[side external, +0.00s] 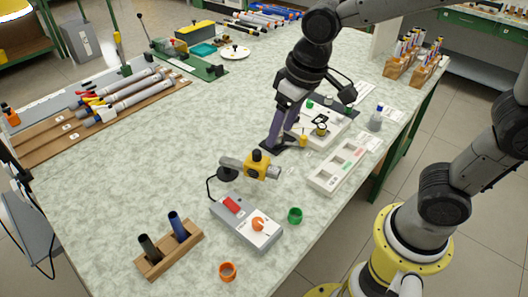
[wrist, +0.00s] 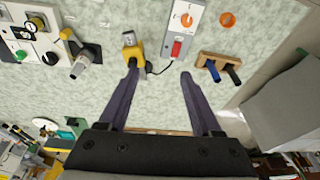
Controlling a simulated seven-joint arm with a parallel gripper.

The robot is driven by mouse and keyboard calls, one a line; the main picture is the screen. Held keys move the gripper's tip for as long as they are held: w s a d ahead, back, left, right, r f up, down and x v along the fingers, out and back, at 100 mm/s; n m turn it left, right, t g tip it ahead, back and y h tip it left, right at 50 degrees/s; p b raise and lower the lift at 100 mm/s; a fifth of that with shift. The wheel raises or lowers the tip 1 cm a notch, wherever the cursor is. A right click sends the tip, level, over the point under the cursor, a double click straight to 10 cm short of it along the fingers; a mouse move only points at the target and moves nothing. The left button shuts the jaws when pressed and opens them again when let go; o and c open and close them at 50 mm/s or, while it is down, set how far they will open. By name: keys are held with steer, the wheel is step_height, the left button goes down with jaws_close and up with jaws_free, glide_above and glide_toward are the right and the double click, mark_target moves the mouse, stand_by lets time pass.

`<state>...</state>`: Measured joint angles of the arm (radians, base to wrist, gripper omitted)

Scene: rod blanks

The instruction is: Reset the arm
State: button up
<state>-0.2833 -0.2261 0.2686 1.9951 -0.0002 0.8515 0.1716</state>
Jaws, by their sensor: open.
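My gripper (side external: 279,128) is at the end of the arm over the middle of the table, pointing down. In the wrist view its two long purple fingers (wrist: 160,77) are spread wide apart, with nothing between them. Two rod blanks, one dark green (side external: 148,246) and one blue (side external: 178,226), stand in a wooden block (side external: 170,252) at the table's near left. The block also shows at the right of the wrist view (wrist: 205,58), apart from the fingers. In the side view the fingers partly overlap a black-based fixture, so their height above it is unclear.
A yellow clamp unit (side external: 257,166) and a grey control box (side external: 245,224) with a cable stand before the gripper. Green (side external: 295,215) and orange (side external: 227,271) rings lie nearby. A white compartment tray (side external: 326,183) is at right. Racked tools lie at far left. The left-centre table is clear.

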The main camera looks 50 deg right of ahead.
steer(key=s+d+r+m+t, duration=0.25)
steer(key=s+d+r, duration=0.25)
steer(key=s+d, duration=0.25)
steer(key=s+d+f+n, duration=0.1)
steer(key=s+f, duration=0.1)
steer(key=s, duration=0.5)
steer(key=shift+d+f+h, duration=0.15)
steer(key=shift+d+h, duration=0.1)
steer(key=shift+h, duration=0.15)
